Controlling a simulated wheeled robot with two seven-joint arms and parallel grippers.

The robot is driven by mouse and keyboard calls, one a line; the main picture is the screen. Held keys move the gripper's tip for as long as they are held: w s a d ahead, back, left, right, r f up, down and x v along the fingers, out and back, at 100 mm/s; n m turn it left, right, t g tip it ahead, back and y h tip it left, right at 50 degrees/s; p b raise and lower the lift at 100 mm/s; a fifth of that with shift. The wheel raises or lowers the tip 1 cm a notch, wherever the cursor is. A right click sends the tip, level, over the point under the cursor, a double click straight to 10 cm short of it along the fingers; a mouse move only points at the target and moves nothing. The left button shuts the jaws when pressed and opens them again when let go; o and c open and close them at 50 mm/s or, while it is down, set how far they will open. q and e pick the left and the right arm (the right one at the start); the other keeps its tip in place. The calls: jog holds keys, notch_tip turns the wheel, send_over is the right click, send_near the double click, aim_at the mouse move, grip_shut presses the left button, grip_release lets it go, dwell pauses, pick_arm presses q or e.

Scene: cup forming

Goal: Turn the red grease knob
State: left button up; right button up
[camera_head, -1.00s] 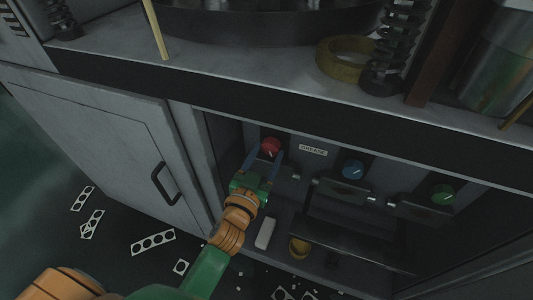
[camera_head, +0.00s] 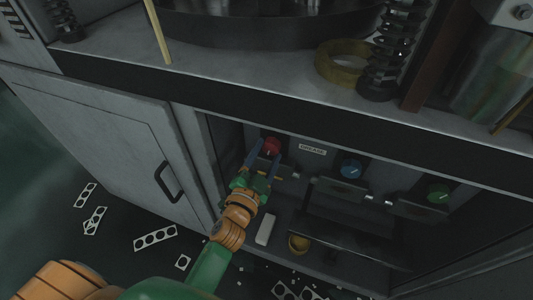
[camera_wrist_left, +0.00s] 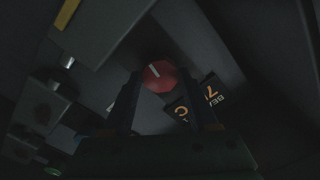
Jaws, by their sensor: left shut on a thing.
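The red grease knob (camera_head: 272,146) is on the back wall of the open cabinet, at the left of a row of knobs. It also shows in the left wrist view (camera_wrist_left: 159,75), with a pale pointer line on its face. My left gripper (camera_head: 265,158) reaches into the cabinet. Its two dark fingers (camera_wrist_left: 160,98) stand on either side of the knob and are shut on it. The fingers hide the knob's sides. My right gripper is not in view.
A GREASE label (camera_head: 312,150) is right of the red knob. A blue knob (camera_head: 351,169) and a green knob (camera_head: 438,191) are farther right. A cabinet door (camera_head: 110,150) stands at the left. A yellow ring (camera_head: 299,243) and a white block (camera_head: 266,229) lie below.

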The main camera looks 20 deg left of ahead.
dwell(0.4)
pick_arm(q)
jog(key=o, duration=1.4)
jog(key=shift+c, duration=0.2)
jog(key=shift+s, duration=0.1)
jog(key=s, duration=0.7)
jog(key=shift+a, duration=0.1)
